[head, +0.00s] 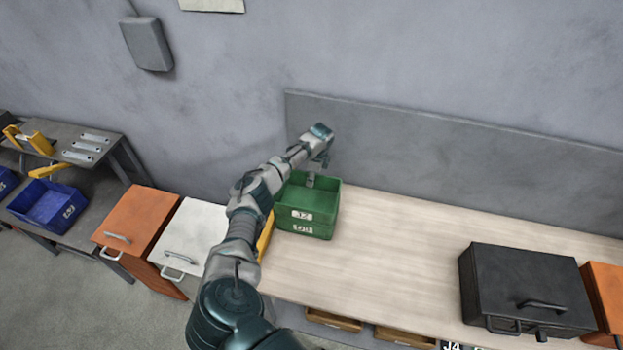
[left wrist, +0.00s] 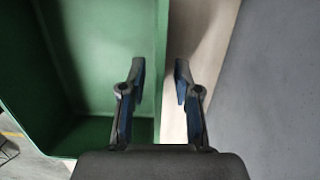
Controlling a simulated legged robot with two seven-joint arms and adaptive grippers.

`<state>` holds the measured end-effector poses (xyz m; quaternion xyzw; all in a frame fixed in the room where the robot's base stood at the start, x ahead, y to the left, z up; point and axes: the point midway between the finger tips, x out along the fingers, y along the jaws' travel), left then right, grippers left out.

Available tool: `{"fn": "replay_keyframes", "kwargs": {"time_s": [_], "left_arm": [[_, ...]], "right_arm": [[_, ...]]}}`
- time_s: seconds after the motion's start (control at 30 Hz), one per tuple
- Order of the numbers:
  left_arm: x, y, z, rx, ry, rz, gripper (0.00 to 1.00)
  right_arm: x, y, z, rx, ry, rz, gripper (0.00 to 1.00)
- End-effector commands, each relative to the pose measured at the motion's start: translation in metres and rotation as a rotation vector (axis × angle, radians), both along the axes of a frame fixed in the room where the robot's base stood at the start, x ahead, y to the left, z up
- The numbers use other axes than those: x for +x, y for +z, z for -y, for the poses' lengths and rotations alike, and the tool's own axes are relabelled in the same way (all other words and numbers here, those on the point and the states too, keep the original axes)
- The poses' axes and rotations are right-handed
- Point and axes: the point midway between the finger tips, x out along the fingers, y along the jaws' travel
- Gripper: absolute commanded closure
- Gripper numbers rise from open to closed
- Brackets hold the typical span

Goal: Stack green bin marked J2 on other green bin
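A green bin (head: 322,222) with a J2 label stands at the left end of the wooden bench. A second line of marking shows below the label; I cannot tell whether this is one bin or two stacked. No separate green bin shows elsewhere. My left gripper (head: 317,174) is at the bin's back side, reaching down from above. In the left wrist view its fingers (left wrist: 160,88) are apart, on either side of the green bin's wall (left wrist: 105,45), one inside and one outside. The wall does not look clamped. My right gripper is not in view.
A grey backboard (head: 430,150) rises close behind the bin. A black case (head: 525,285) stands at the bench's right, with clear wood (head: 400,245) between. Orange (head: 138,220) and white (head: 195,240) cases and a blue bin (head: 48,205) are at left.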

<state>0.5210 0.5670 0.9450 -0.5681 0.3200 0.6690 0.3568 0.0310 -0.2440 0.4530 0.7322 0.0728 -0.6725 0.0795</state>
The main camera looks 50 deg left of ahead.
Motion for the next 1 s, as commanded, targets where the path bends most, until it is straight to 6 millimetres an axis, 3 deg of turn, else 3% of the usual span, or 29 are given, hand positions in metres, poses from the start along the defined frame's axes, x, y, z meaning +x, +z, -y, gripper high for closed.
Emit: {"fn": "replay_keyframes", "kwargs": {"time_s": [0.5, 0.7, 1.0], "left_arm": [[0.011, 0.105, 0.012, 0.0, 0.0, 0.004, 0.68], [0.012, 0.121, 0.013, 0.0, 0.0, 0.001, 0.68], [0.012, 0.123, 0.013, 0.0, 0.0, 0.001, 0.68]], "right_arm": [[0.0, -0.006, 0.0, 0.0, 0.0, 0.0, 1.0], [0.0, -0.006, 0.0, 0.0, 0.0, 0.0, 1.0], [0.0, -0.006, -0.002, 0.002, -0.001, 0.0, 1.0]]}}
